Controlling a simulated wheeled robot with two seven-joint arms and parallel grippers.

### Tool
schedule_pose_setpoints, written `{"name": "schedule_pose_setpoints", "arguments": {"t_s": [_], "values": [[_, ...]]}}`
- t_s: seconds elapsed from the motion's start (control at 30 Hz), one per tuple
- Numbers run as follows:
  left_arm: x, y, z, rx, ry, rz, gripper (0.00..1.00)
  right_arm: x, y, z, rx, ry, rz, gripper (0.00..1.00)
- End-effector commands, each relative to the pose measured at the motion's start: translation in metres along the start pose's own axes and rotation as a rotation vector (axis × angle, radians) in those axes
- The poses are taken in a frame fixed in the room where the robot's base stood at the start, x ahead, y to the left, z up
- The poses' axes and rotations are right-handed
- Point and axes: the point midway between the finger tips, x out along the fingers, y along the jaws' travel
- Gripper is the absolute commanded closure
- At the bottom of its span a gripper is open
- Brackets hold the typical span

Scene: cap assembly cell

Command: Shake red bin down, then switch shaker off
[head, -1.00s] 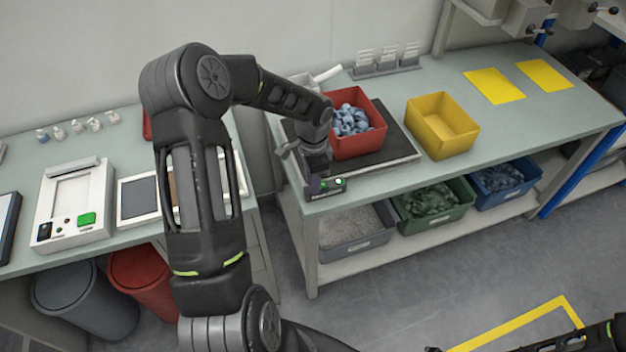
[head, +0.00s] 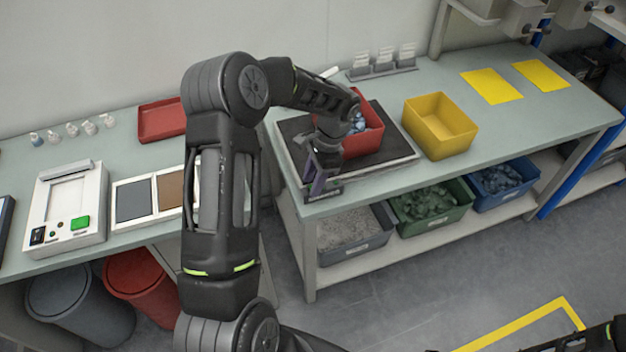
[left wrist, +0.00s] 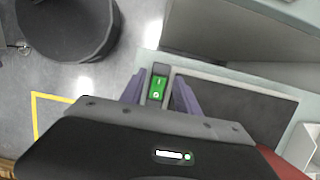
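The red bin (head: 366,142) stands on the dark top of the shaker (head: 398,155); blue pieces (head: 357,123) show inside, partly hidden behind my left arm. A red edge (left wrist: 288,163) shows at the lower right in the left wrist view. My left gripper (head: 318,178) points down over the shaker's front left corner, at the control box (head: 333,193). In the left wrist view the purple fingers of the gripper (left wrist: 158,92) stand apart and empty, one on each side of the green switch (left wrist: 158,88). Contact cannot be told.
An empty yellow bin (head: 441,128) stands right of the shaker. Yellow mats (head: 491,86) lie farther right. A red tray (head: 162,120) and a white device (head: 68,210) with a green button are on the left table. Several filled bins sit on the shelf below.

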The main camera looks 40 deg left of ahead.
Motion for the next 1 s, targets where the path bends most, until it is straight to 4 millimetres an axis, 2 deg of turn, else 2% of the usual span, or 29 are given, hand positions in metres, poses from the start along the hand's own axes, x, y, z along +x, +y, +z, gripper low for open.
{"name": "schedule_pose_setpoints", "arguments": {"t_s": [0.37, 0.53, 0.8, 1.0], "values": [[-0.004, -0.001, -0.001, 0.0, 0.002, -0.002, 0.58, 0.001, 0.0, 0.0, 0.0, 0.0, 0.0, 0.64], [-0.023, -0.001, -0.001, 0.0, 0.004, -0.003, 0.58, 0.005, 0.002, -0.001, -0.001, 0.001, -0.001, 0.64], [-0.066, -0.001, -0.001, 0.0, 0.003, -0.003, 0.58, 0.011, 0.003, -0.001, -0.003, 0.003, -0.004, 0.64], [-0.078, 0.0, 0.0, 0.0, 0.001, 0.0, 0.58, 0.012, 0.003, -0.002, -0.003, 0.004, -0.004, 0.64]]}}
